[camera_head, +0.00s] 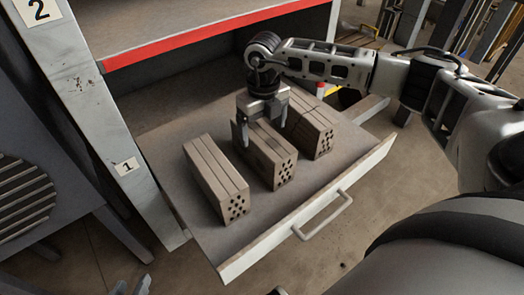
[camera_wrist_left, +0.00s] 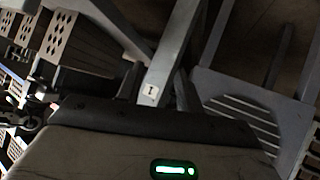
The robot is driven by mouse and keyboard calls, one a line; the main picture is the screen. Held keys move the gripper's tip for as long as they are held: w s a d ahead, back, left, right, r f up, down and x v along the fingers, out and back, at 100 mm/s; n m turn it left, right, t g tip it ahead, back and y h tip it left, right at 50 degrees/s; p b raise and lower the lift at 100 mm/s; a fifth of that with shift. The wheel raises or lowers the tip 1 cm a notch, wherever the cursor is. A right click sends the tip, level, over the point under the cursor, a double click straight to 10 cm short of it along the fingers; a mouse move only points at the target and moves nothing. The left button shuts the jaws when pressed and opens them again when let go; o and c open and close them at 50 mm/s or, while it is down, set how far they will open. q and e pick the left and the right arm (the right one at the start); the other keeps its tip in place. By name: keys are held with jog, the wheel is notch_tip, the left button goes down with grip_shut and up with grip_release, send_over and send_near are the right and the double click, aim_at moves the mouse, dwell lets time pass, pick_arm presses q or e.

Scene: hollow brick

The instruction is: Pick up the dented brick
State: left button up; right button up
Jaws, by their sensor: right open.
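Three grey-brown hollow bricks lie side by side in a pulled-out drawer (camera_head: 195,236): a left brick (camera_head: 216,178), a middle brick (camera_head: 268,156) and a right brick (camera_head: 314,128). I cannot tell which is dented. My right gripper (camera_head: 262,126) points down over the far part of the middle brick, open, its fingers at either side of the brick's top. I cannot tell whether they touch it. Tips of my left gripper (camera_head: 131,287) show at the bottom left edge, away from the bricks; their opening is unclear. The left wrist view shows a brick (camera_wrist_left: 62,38) at upper left.
A red-edged shelf (camera_head: 200,42) hangs above the drawer's back. A post (camera_head: 98,110) labelled 1 and 2 stands left. The drawer's front panel carries a handle (camera_head: 323,215). A dark slatted cabinet (camera_head: 25,195) stands at far left. Floor shows in front.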

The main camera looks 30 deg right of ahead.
aim_at(262, 133)
jog(key=f, duration=0.2)
jog(key=f+b, duration=0.1)
jog(key=f, duration=0.1)
jog(key=w+f, duration=0.1)
jog(key=shift+d+f+b, duration=0.15)
jog(key=shift+f+b, duration=0.2)
jog(key=shift+f, duration=0.05)
jog(key=shift+s, duration=0.1)
jog(key=c, duration=1.5)
jog(key=shift+r, duration=0.15)
jog(key=c, duration=0.3)
